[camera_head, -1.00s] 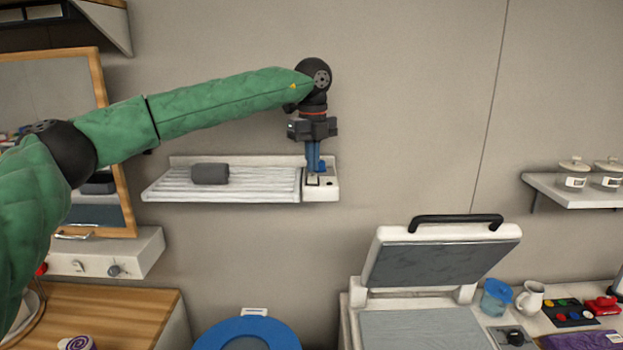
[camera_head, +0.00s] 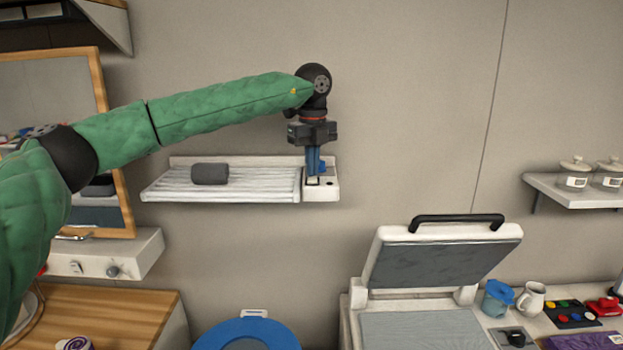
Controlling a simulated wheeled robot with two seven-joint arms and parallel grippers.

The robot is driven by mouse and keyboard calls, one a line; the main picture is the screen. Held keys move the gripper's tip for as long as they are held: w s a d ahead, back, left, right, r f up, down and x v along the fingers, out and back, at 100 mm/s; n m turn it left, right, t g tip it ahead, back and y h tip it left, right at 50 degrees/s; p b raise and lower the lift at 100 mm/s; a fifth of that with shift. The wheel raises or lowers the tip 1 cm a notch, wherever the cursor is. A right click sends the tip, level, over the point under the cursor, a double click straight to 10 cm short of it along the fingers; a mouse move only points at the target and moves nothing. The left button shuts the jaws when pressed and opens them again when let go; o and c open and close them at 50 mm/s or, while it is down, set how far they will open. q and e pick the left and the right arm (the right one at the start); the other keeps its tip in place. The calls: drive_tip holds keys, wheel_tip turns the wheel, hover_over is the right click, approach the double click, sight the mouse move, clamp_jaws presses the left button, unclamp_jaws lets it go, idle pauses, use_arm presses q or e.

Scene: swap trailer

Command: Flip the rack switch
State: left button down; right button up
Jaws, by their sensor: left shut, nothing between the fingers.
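A white slatted rack (camera_head: 245,190) is fixed to the wall, with a dark grey rolled item lying on its slats. At its right end is a white switch box (camera_head: 328,193) with a small switch on its top. My left gripper (camera_head: 313,175) points straight down over this box, shut and empty, its blue fingertips at the switch. The fingers partly hide the switch, so I cannot tell its position or whether they touch it. My right gripper is not in view.
Below right stands an open press with a raised lid (camera_head: 440,262) and black handle. A blue round lid (camera_head: 247,335) is below the rack. A wood-framed mirror (camera_head: 112,140) is at left. A shelf with jars (camera_head: 573,180) is at right. The wall between is clear.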

use_arm(q)
drive_tip(key=shift+f, duration=0.15)
drive_tip(key=shift+r+p, duration=0.5)
drive_tip(key=shift+r, duration=3.05)
drive_tip(key=shift+f, duration=0.1)
